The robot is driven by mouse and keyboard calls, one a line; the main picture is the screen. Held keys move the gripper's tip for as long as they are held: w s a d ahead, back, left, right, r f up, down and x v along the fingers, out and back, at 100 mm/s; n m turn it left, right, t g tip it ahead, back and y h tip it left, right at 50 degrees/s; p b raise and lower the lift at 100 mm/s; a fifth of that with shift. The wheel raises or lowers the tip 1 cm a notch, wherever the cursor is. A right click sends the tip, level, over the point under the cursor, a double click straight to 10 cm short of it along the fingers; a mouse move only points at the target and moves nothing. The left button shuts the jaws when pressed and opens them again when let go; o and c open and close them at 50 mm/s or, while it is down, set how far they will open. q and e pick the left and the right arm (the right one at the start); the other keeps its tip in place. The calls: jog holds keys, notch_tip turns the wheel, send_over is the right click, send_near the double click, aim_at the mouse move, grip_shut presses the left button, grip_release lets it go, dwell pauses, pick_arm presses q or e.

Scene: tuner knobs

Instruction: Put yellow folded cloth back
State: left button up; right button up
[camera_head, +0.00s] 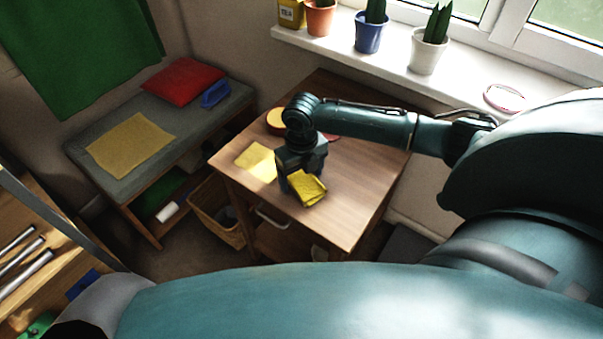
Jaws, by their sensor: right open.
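The yellow folded cloth (309,189) lies on the wooden table (350,205), near its front edge. My right gripper (293,186) points down at the cloth from above and behind. It is open. The cloth covers part of the fingers, so I cannot tell whether they touch it. A flat pale yellow sheet (256,161) lies on the table just left of the gripper. My left gripper is out of view.
A grey bench (90,175) at left bears a flat yellow cloth (130,144), a red cushion (184,81) and a blue item (215,94). A wicker basket (214,213) stands beside the table. Potted plants line the windowsill (470,78). The table's right front is clear.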

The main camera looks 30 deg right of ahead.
notch_tip(320, 180, up, 11)
jog(key=p, duration=0.1)
jog(key=s+a+f+m+t+y, duration=0.3)
jog(key=a+f+m, duration=0.1)
jog(key=a+m, duration=0.45)
jog(key=s+a+f+m+t+y, duration=0.2)
jog(key=s+a+f+m+y, duration=0.15)
jog(key=a+m, duration=0.45)
jog(key=s+d+m+t+h, duration=0.2)
jog(key=s+m+t, duration=0.4)
jog(key=m, duration=1.1)
jog(key=shift+s+d+r+t, duration=0.25)
jog(key=shift+s+r+t, duration=0.1)
jog(key=shift+s, duration=0.45)
